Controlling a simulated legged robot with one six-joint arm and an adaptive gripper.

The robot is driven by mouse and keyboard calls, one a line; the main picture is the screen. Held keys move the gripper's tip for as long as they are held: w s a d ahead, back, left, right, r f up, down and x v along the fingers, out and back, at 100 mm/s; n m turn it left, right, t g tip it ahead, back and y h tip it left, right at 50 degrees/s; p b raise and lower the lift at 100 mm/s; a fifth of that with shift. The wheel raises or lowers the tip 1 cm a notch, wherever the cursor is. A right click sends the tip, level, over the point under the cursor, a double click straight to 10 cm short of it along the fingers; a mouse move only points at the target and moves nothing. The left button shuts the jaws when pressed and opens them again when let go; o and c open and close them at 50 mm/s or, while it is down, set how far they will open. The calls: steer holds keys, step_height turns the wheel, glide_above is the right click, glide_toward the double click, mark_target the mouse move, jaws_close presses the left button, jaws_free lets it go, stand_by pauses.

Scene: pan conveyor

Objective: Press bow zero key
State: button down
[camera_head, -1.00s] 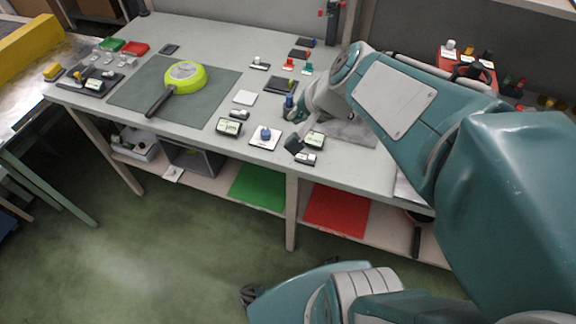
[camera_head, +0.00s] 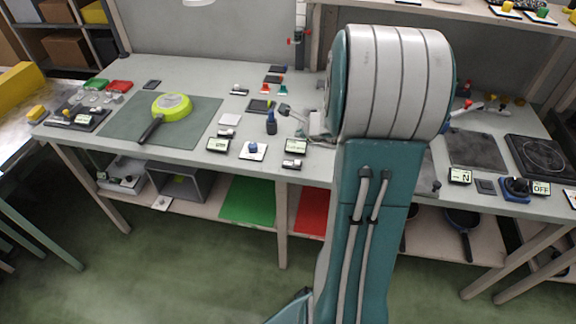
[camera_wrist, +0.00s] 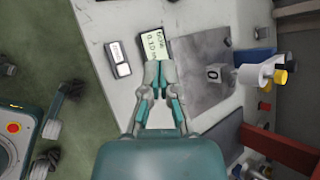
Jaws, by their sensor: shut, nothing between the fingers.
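In the wrist view my gripper (camera_wrist: 158,78) is shut and empty, its fingertips just below a display (camera_wrist: 155,46) with dark digits. A small tag marked "0" (camera_wrist: 213,73) lies right of the fingertips, on or beside a grey plate (camera_wrist: 195,65) and apart from them. I cannot tell whether the tag is the bow zero key. A small white-faced block (camera_wrist: 118,58) is left of the display. In the head view my gripper (camera_head: 285,110) is partly hidden by my arm, near a dark blue upright object (camera_head: 271,123).
In the wrist view a white cylinder (camera_wrist: 255,75) with a yellow tip stands right of the "0" tag. In the head view, displays (camera_head: 218,144) and a blue knob on a white plate (camera_head: 252,150) are near the bench front. A yellow-green pan (camera_head: 172,106) rests on a dark mat.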

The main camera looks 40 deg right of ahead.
mark_target(299, 163)
steer(key=f, duration=0.1)
steer(key=a+f, duration=0.1)
steer(key=f, duration=0.3)
steer(key=d+f, duration=0.1)
steer(key=f, duration=0.2)
steer(key=shift+d, duration=0.2)
steer(key=shift+a+f, duration=0.35)
steer(key=shift+a, duration=0.05)
steer(key=shift+d, duration=0.25)
steer(key=shift+a, duration=0.15)
steer(key=shift+f, duration=0.1)
stand_by(0.7)
steer(key=shift+f, duration=0.25)
